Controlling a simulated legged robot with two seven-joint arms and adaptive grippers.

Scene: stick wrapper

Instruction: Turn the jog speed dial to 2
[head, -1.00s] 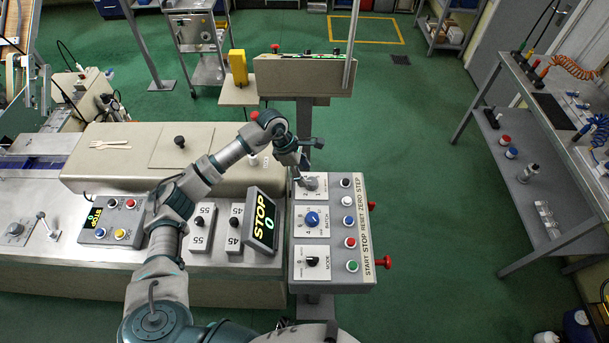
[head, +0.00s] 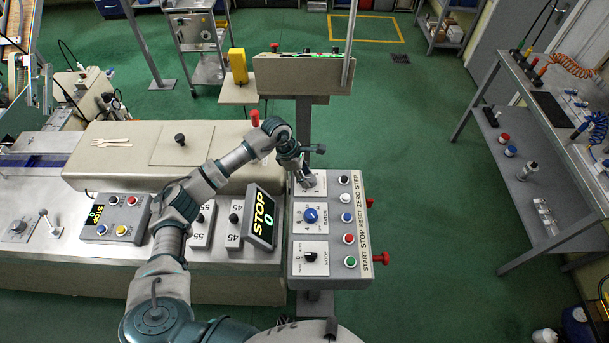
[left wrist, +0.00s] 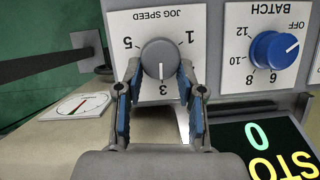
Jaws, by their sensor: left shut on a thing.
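The grey jog speed dial (left wrist: 160,54) sits on a white plate (left wrist: 117,27) marked 1, 3 and 5, which appears upside down in the left wrist view. Its white pointer line points at the 3. My left gripper (left wrist: 160,74) has one finger on each side of the dial and is shut on it. In the head view my left gripper (head: 302,176) is at the top left of the control box (head: 328,278) and hides most of the dial. My right gripper is not in view.
The blue batch dial (head: 310,215) and the black mode knob (head: 310,257) are below the jog dial. A column of buttons, including a red one (head: 348,239), runs to their right. A tilted STOP display (head: 262,216) stands close on the left.

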